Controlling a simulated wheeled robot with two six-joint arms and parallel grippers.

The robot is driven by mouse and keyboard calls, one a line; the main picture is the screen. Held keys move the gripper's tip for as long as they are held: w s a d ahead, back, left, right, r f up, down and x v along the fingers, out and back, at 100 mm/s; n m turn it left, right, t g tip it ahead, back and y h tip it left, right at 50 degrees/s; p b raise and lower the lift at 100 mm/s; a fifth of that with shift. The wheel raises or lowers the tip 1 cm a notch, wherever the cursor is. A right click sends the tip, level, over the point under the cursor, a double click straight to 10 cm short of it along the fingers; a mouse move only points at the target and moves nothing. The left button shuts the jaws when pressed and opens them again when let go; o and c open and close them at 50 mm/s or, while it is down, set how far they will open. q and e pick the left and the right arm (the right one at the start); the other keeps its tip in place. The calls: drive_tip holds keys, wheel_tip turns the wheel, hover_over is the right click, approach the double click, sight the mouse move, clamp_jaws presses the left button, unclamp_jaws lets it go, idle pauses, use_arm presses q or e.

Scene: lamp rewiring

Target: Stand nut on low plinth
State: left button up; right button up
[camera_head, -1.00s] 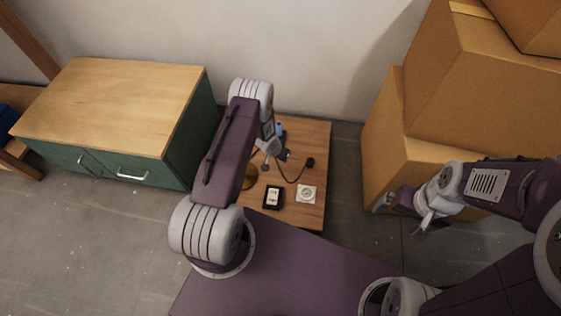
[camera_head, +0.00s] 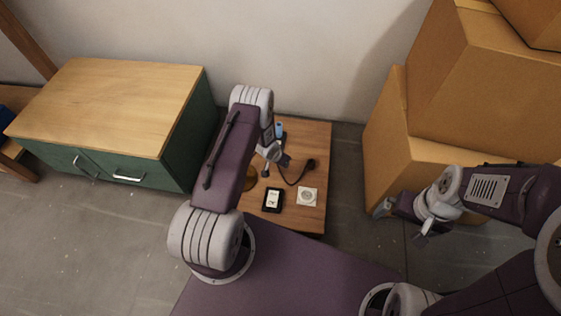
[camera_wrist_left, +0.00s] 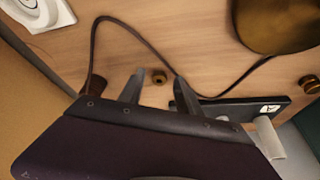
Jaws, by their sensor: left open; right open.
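In the left wrist view a small brass ring with a dark hole, likely the nut (camera_wrist_left: 159,76), lies on the wooden tabletop. My left gripper (camera_wrist_left: 159,84) is open, with its fingertips either side of the ring in the picture; I cannot tell whether they touch it. A low dark slab with a white label (camera_wrist_left: 240,108) lies just right of the fingers and may be the low plinth; I cannot be sure. In the head view my left arm partly hides this area. My right gripper (camera_head: 422,236) is open and empty, right of the table.
A dark cord ends in a brown plug (camera_wrist_left: 95,88) near the left gripper. A gold dome (camera_wrist_left: 280,22), a white square plate (camera_head: 307,197), a black tray (camera_head: 272,200) and a blue item (camera_head: 279,130) share the table. A green cabinet (camera_head: 110,110) and cardboard boxes (camera_head: 400,140) flank it.

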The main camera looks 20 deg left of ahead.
use_arm(q)
drive_tip(key=s+r+g+p, duration=0.1)
drive_tip(key=s+r+p, duration=0.2)
drive_tip(key=r, duration=0.9)
drive_tip(key=s+r+p, duration=0.4)
drive_tip(key=r, duration=0.9)
drive_tip(key=s+d+r+n+g, duration=0.1)
drive_tip(key=s+d+r, duration=0.2)
drive_tip(key=s+r, duration=0.3)
drive_tip(key=s+d+r+n+g, duration=0.1)
drive_tip(key=s+d+r, duration=0.1)
drive_tip(key=s+r, duration=0.4)
drive_tip(key=shift+s+d, duration=0.4)
drive_tip(key=shift+s, duration=0.75)
drive_tip(key=shift+r, duration=0.15)
